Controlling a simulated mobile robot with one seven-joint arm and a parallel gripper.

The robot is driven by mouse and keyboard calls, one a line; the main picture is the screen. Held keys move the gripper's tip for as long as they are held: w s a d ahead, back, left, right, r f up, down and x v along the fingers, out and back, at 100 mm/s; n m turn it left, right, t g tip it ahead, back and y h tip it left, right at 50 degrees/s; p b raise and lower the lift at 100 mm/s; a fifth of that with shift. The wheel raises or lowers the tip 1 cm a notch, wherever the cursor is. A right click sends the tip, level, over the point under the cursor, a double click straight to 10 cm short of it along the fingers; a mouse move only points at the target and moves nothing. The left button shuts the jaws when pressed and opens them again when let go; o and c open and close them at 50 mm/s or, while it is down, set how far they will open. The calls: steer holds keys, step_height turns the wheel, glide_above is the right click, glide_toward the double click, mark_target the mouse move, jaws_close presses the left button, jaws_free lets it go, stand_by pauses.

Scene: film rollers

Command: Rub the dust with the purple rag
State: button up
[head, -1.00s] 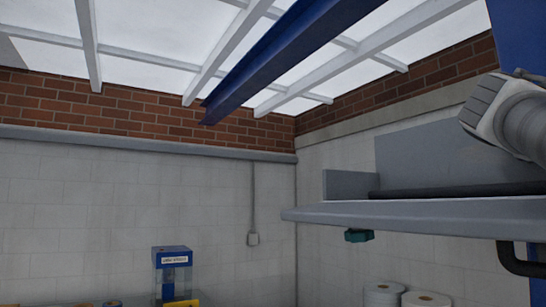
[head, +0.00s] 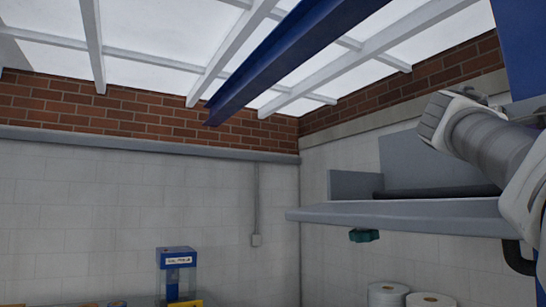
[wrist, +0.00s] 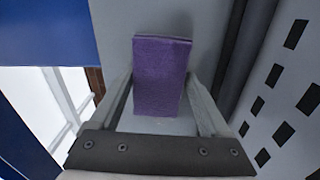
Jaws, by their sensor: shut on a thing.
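The purple rag (wrist: 160,75) shows in the wrist view as a folded, rectangular block of cloth. My gripper (wrist: 160,84) is shut on it, with a pale finger along each side. A grey flat surface lies behind the rag; I cannot tell whether the rag touches it. In the head view my arm reaches in from the right edge above a grey shelf-like panel (head: 400,213), and neither the rag nor the gripper can be made out there. I see no dust in either view.
A dark bar (head: 437,192) runs along the grey panel, with a teal knob (head: 364,235) under it. White rolls (head: 388,294) stand below. A blue-topped box (head: 176,258) stands lower left. In the wrist view a slotted pale plate (wrist: 285,100) is at the right.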

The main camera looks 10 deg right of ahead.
steer(key=shift+w+a+p, duration=0.35)
steer(key=shift+w+a, duration=0.3)
steer(key=shift+w, duration=0.9)
steer(key=shift+w+a+p, duration=0.3)
steer(key=shift+w+a, duration=0.3)
steer(key=shift+w, duration=1)
steer(key=shift+w+a+p, duration=0.35)
steer(key=shift+w+a, duration=0.3)
steer(key=shift+w, duration=0.9)
steer(key=shift+a+f, duration=0.1)
steer(key=shift+s+a, duration=0.1)
steer(key=shift+a, duration=0.15)
steer(key=shift+b+v, duration=0.8)
steer(key=shift+v, duration=1.8)
steer(key=shift+v, duration=1.55)
